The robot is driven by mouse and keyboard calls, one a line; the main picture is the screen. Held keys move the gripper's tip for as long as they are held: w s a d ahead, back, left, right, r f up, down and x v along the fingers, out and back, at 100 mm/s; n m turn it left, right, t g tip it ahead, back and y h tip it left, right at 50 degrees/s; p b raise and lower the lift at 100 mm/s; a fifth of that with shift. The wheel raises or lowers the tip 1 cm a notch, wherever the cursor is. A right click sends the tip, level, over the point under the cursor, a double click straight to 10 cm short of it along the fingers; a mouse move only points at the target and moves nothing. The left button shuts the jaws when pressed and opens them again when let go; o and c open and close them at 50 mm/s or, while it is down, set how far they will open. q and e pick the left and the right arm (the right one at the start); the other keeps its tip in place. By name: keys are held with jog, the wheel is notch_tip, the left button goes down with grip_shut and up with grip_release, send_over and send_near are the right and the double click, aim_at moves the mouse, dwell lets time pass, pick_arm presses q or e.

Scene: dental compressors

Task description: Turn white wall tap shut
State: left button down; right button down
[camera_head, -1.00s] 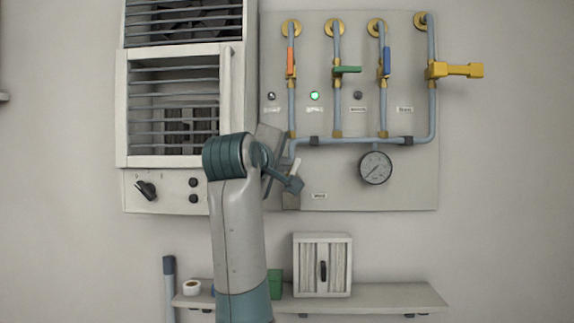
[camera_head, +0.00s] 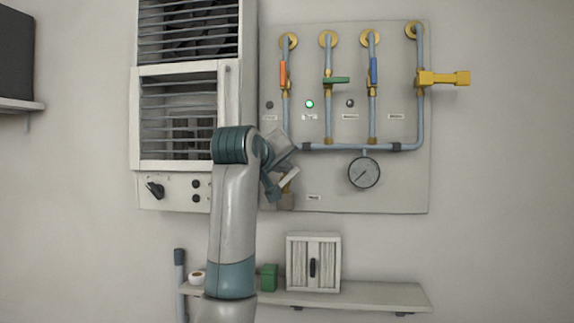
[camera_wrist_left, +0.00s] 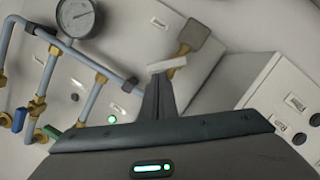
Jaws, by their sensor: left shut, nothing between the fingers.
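The white wall tap handle (camera_head: 290,178) is at the lower left of the pipe panel, slanting from upper right to lower left. In the left wrist view the white handle (camera_wrist_left: 167,66) lies across the front of my fingertips, with a brass stem and square grey end behind it. My left gripper (camera_head: 272,187) is beside the handle at its left. In the wrist view its fingers (camera_wrist_left: 158,84) are together with nothing between them, their tips at or very near the handle. Exact contact is hard to tell. My left arm hides part of the tap's surroundings. My right gripper is not seen.
The panel (camera_head: 400,190) carries orange, green, blue and yellow handled taps and a round gauge (camera_head: 364,172). A louvred unit (camera_head: 175,120) with a knob is left of the tap. Below, a shelf (camera_head: 380,297) holds a small cabinet (camera_head: 313,262) and a green box (camera_head: 268,278).

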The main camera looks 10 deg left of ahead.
aim_at(295, 174)
pick_arm(q)
jog(key=d+m+y, duration=0.1)
jog(key=m, duration=0.1)
jog(key=d+f+m+b, duration=0.1)
jog(key=m, duration=0.1)
jog(key=shift+w+f+m+y, duration=0.1)
jog(key=shift+w+m+y, duration=0.1)
jog(key=shift+m+y, duration=0.2)
jog(key=shift+d+f+m+y, duration=0.2)
jog(key=shift+m+y, duration=0.2)
jog(key=shift+m, duration=1.1)
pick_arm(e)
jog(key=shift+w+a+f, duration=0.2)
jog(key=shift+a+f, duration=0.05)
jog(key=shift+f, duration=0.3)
pick_arm(q)
jog(key=shift+d, duration=0.1)
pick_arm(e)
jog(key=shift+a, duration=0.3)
